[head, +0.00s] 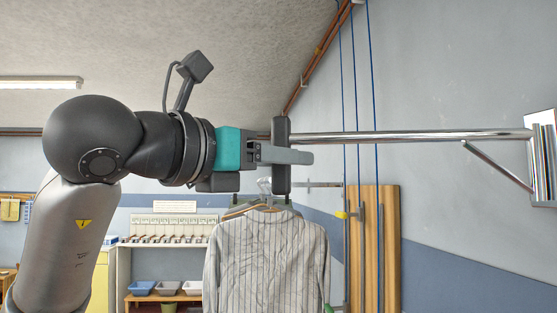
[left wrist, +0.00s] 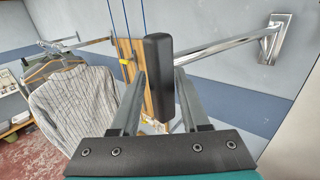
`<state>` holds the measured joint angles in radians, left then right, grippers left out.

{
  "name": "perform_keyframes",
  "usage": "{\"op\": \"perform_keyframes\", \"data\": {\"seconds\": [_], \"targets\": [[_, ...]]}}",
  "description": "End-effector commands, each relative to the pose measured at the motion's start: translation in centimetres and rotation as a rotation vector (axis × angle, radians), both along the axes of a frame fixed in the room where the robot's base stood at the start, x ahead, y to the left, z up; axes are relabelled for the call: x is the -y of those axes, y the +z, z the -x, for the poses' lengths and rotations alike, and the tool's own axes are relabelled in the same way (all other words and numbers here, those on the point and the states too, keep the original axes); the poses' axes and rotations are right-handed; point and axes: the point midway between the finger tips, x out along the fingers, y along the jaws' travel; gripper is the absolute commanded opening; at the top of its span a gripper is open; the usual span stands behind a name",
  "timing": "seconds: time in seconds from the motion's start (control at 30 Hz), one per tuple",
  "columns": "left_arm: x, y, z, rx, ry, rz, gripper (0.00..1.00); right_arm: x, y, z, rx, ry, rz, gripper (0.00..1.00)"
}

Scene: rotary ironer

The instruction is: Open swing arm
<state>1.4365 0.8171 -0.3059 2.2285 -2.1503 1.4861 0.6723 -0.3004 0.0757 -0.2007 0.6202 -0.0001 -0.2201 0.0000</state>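The swing arm is a chrome bar (head: 420,135) reaching out from a wall plate (head: 543,155) at the right, with a diagonal brace below it. Its free end carries an upright black handle (head: 281,180). In the left wrist view the handle (left wrist: 158,75) stands between the two fingers of my left gripper (left wrist: 161,75), with a narrow gap seemingly showing on each side. My left gripper (head: 290,156) is open around the handle, its fingers reaching past it in the head view. My right gripper is not in view.
A striped shirt (head: 268,260) on a hanger hangs below and behind the handle, from another rail. Wooden boards (head: 389,250) and blue cords (head: 354,80) are along the wall. A shelf with bins (head: 165,295) stands at the back left.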

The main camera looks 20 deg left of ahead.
Motion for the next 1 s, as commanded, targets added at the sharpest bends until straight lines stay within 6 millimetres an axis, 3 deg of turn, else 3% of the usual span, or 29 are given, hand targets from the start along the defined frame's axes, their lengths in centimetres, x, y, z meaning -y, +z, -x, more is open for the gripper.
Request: {"op": "perform_keyframes", "data": {"seconds": [0.13, 0.73, 0.87, 1.0], "targets": [[-0.1, -0.1, -0.1, -0.003, 0.004, -0.001, 0.6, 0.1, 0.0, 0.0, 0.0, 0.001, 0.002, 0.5], [-0.4, -0.2, 0.0, -0.006, 0.012, -0.002, 0.6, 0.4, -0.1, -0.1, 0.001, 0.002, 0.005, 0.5], [-0.9, -0.1, 1.3, -0.001, 0.014, -0.003, 0.6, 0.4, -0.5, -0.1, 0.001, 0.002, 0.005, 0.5], [-2.0, -0.1, 4.0, 0.003, 0.019, -0.001, 0.6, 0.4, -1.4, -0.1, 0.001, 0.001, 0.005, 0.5]]}}
